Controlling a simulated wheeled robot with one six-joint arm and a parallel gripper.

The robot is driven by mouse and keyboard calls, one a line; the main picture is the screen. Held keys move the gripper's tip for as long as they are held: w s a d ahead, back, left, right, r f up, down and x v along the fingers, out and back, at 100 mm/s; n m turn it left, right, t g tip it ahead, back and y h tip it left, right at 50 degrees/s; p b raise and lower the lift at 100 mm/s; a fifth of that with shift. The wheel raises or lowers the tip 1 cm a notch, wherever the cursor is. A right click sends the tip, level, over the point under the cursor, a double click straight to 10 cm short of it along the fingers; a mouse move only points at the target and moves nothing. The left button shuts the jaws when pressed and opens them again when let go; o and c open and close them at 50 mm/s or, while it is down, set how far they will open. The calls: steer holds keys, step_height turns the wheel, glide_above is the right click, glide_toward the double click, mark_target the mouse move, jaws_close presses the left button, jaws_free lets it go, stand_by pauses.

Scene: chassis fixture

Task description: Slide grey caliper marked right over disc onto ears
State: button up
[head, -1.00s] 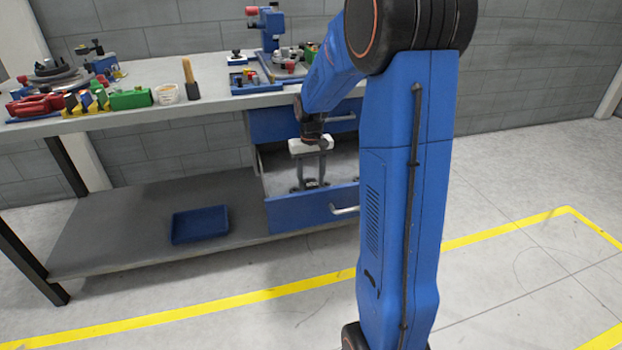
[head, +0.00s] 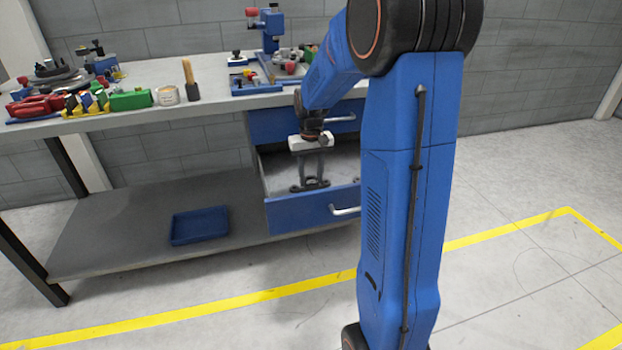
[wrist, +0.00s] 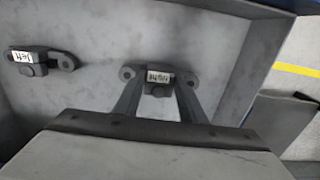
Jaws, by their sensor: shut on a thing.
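In the wrist view the grey caliper marked right (wrist: 158,80) lies between my fingers, its label facing the camera. My gripper (head: 311,184) is inside the open drawer and is shut on this caliper; it also shows in the wrist view (wrist: 157,92). Whether the caliper touches the drawer floor I cannot tell. A second grey caliper marked left (wrist: 38,62) lies on the drawer floor to the left, apart from my gripper. In the head view a dark round disc-like part (head: 56,76) stands on the bench's left; its ears are too small to tell.
The open blue drawer (head: 290,214) has walls close around my gripper. The bench top (head: 215,105) above holds a blue fixture (head: 268,30), a green block (head: 131,99), red parts (head: 35,106) and a tub (head: 167,95). A blue tray (head: 200,226) lies on the lower shelf.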

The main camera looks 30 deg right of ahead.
mark_target(311, 180)
steer(key=shift+r, duration=0.55)
steer(key=shift+r, duration=1.35)
